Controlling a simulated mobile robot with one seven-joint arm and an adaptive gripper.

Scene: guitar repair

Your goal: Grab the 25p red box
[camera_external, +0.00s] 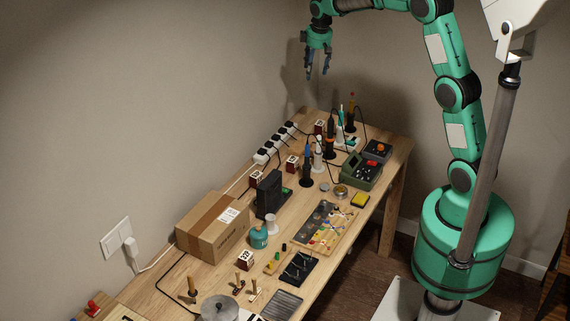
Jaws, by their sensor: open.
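Several small dark red boxes with white labelled tops stand on the wooden workbench (212,283). One red box (245,260) is at the front, near the cardboard box. A second red box (256,180) and a third red box (292,164) stand farther back along the wall side. Another red box (320,128) is near the far end. The labels are too small for me to tell surely which reads 25p. My gripper (317,75) is open and empty, pointing down, high above the far end of the bench and apart from every box.
A power strip (274,142) lies along the wall side. Upright tools in dark stands (306,176) and cables crowd the far half.

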